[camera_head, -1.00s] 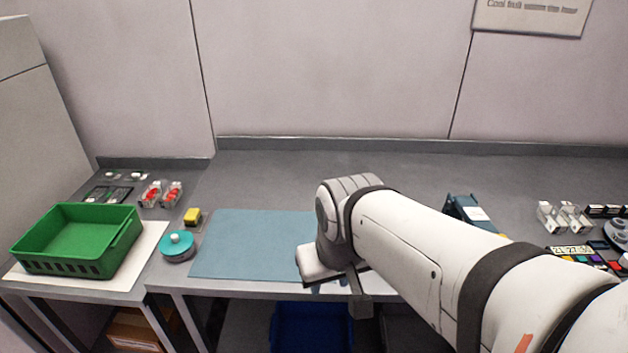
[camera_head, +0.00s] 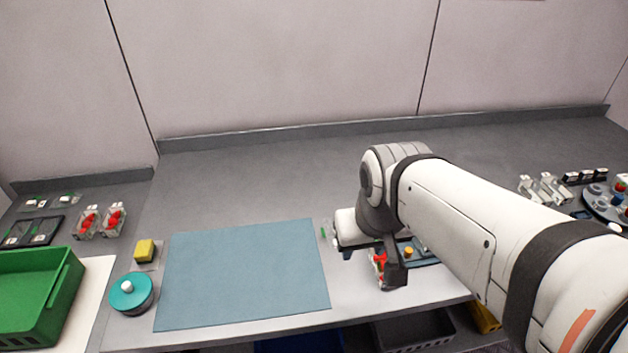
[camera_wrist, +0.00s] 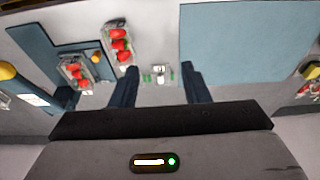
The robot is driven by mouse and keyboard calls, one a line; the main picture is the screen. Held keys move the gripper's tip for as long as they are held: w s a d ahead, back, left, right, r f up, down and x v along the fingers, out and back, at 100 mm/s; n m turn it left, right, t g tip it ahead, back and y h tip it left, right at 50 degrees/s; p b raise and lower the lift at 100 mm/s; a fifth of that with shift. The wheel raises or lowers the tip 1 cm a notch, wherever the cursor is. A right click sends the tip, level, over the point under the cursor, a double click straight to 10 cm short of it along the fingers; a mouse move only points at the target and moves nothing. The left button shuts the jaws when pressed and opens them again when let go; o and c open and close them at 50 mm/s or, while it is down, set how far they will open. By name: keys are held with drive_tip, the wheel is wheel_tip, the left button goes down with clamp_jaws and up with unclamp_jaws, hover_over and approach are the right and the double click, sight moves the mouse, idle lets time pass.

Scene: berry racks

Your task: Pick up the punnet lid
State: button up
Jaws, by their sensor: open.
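A clear punnet lid (camera_wrist: 160,76) with a white label and green tabs lies flat on the light table in the wrist view. It lies between two filled punnets and the blue mat. My gripper (camera_wrist: 158,70) is open, its dark fingers on either side of the lid in the picture; the height gap cannot be told. Nothing is held. In the head view my gripper (camera_head: 350,250) is mostly hidden by my arm, just right of the mat, and a bit of green shows beside it.
Strawberry punnets (camera_wrist: 118,43) and (camera_wrist: 76,73) stand near the lid, one by a dark blue holder. The blue mat (camera_head: 240,275) is bare. Further lids (camera_head: 65,198) lie behind.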

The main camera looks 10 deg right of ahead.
drive_tip(key=shift+o, duration=0.7)
drive_tip(key=shift+w, duration=0.45)
drive_tip(key=o, duration=0.3)
drive_tip(key=w, duration=0.2)
drive_tip(key=w+d+f, duration=0.1)
drive_tip(key=w, duration=0.1)
drive_tip(key=w+f+p, duration=0.1)
drive_tip(key=w, duration=0.2)
drive_tip(key=shift+d, duration=0.2)
drive_tip(key=shift+o, duration=0.2)
drive_tip(key=w+f, duration=0.3)
drive_tip(key=w, duration=0.1)
drive_tip(key=w+f, duration=0.3)
drive_tip(key=w, duration=0.1)
drive_tip(key=w+f+p, duration=0.1)
drive_tip(key=w+f, duration=0.2)
drive_tip(key=w, duration=0.1)
drive_tip(key=shift+w+a, duration=0.1)
drive_tip(key=shift+a, duration=0.2)
drive_tip(key=shift+x, duration=1.2)
drive_tip(key=shift+s+d+p+x, duration=0.15)
drive_tip(key=shift+p+x, duration=0.15)
drive_tip(key=shift+x, duration=0.6)
drive_tip(key=shift+s+p+x, duration=0.15)
drive_tip(key=shift+p+x, duration=0.1)
drive_tip(key=shift+x, duration=0.6)
drive_tip(key=shift+s+d+p+x, duration=0.15)
drive_tip(key=shift+p+x, duration=0.15)
drive_tip(key=shift+x, duration=0.6)
